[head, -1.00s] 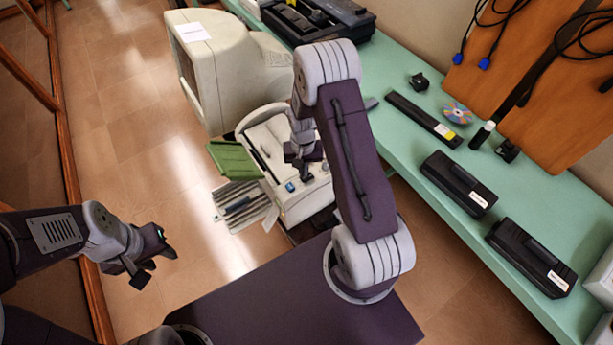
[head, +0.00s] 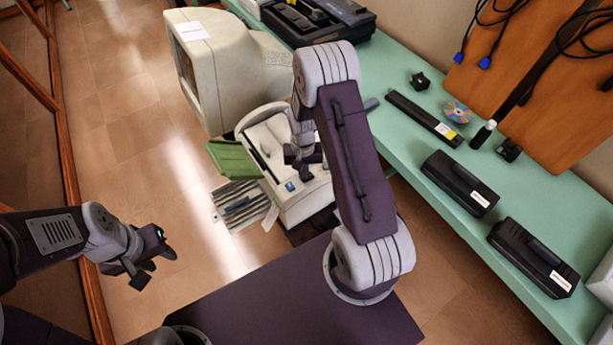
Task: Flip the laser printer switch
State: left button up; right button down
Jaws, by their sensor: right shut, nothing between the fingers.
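The laser printer looks to be the beige machine (head: 310,203) with an open top, low in the middle of the head view. A small blue mark (head: 290,186) shows on its front edge; I cannot tell whether it is the switch. My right gripper (head: 305,174) is shut and empty. It appears over the printer's right part, just right of the blue mark, and I cannot tell whether it touches. My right arm hides the printer's right side. My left gripper (head: 156,268) is open and empty over the floor at the left, away from the printer.
A beige monitor (head: 205,75) stands behind the printer. A green flap (head: 232,160) and a striped tray (head: 240,203) stick out at its left. The green bench (head: 410,160) at the right bears black cartridges (head: 459,184) and a disc (head: 458,111). The floor at left is clear.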

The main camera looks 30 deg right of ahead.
jog(key=shift+f, duration=0.35)
notch_tip(320, 180, up, 7)
jog(key=p, duration=0.5)
jog(key=shift+r+p, duration=0.1)
jog(key=shift+p, duration=0.3)
